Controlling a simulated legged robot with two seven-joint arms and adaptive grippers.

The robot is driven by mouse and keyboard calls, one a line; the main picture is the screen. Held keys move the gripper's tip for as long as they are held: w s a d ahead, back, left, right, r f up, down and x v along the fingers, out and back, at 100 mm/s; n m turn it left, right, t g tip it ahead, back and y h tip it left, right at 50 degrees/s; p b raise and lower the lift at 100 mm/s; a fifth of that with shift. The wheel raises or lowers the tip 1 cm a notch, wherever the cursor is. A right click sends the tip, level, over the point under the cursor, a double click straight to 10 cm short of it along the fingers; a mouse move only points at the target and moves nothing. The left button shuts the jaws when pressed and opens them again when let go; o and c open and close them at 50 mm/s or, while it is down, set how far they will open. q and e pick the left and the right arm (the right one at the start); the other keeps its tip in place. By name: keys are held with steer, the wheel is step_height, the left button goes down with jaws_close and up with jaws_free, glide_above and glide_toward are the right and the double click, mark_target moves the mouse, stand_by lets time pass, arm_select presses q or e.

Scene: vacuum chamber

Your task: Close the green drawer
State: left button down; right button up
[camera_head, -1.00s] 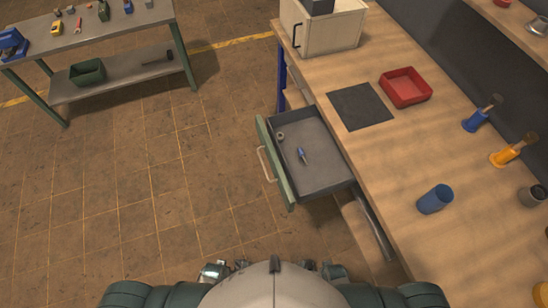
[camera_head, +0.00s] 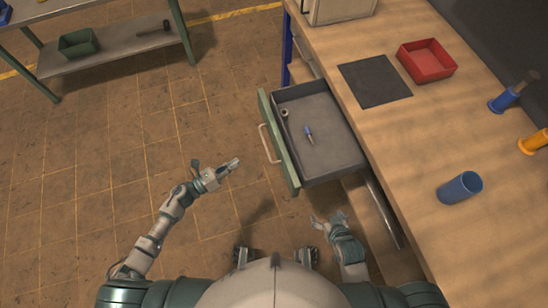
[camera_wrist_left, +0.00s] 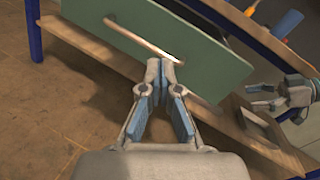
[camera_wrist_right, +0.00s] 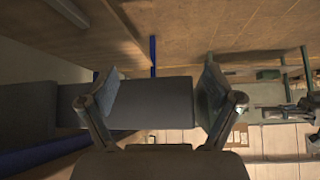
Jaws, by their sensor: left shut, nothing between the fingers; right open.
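The green drawer (camera_head: 279,142) is pulled out from the left side of the wooden workbench. Its green front and pale bar handle (camera_head: 269,143) face left. Inside the grey tray lie a blue-handled tool (camera_head: 309,134) and a small ring-shaped part (camera_head: 285,113). My left gripper (camera_head: 235,163) is shut and empty, left of the drawer front and apart from it. In the left wrist view the green front (camera_wrist_left: 205,62) and handle (camera_wrist_left: 140,38) are just beyond the shut fingers (camera_wrist_left: 161,68). My right gripper (camera_head: 329,218) is open and empty, below the drawer's near end; its open fingers also show in the right wrist view (camera_wrist_right: 160,90).
The workbench top (camera_head: 410,130) holds a black mat (camera_head: 374,81), a red bin (camera_head: 427,61) and a blue cup (camera_head: 460,188). A metal shelf table (camera_head: 115,52) with a green bin (camera_head: 78,42) stands at the upper left. The floor left of the drawer is clear.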

arm_select(q)
steer(key=s+d+m+g+h, duration=0.1)
steer(key=s+m+g+h, duration=0.2)
steer(key=m, duration=0.4)
steer(key=m+g, duration=0.1)
glide_toward(282, 158)
steer(key=shift+y, duration=0.4)
steer(key=x, duration=0.7)
steer(key=shift+d+r, duration=0.1)
steer(key=shift+r, duration=0.2)
arm_select(e)
steer(key=r, duration=0.3)
steer(key=shift+s+d+r, duration=0.15)
steer(key=shift+s+d, duration=0.05)
steer(key=shift+d, duration=0.05)
steer(key=shift+w, duration=0.1)
